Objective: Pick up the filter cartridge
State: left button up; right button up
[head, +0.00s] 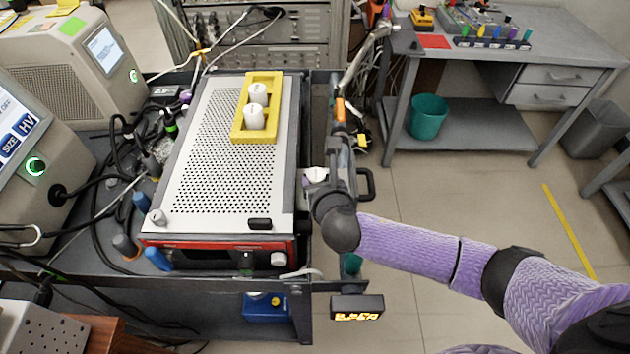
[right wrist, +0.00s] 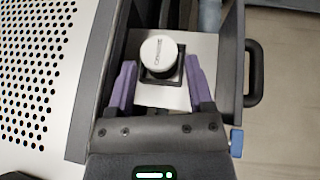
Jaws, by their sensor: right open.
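A white round-topped filter cartridge (right wrist: 159,54) with dark lettering stands in a square black socket on a light plate (right wrist: 205,50). In the head view this cartridge (head: 317,174) shows small beside the perforated box, partly hidden by my arm. My right gripper (right wrist: 161,72) is open, with one purple finger on each side of the cartridge and gaps between. In the head view the right gripper (head: 341,135) is seen from above at the box's right side. Two similar white cylinders (head: 254,117) stand in a yellow tray (head: 239,135). My left gripper is not in view.
The perforated metal box (head: 200,160) stands close on the left of the right gripper. A black handle (head: 367,184) sticks out on the right. Cables and instruments crowd the cart's left side. Open floor (head: 440,195) lies to the right.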

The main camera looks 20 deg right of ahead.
aim_at(316, 176)
jog(key=b+x, duration=0.1)
jog(key=x, duration=0.2)
jog(key=shift+w+f, duration=0.2)
jog(key=shift+f, duration=0.2)
jog(key=shift+w+b, duration=0.25)
jog(key=shift+b, duration=0.05)
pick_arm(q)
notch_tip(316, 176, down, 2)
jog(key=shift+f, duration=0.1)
pick_arm(e)
jog(key=shift+r, duration=0.1)
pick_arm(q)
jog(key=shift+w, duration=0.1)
pick_arm(e)
grip_shut()
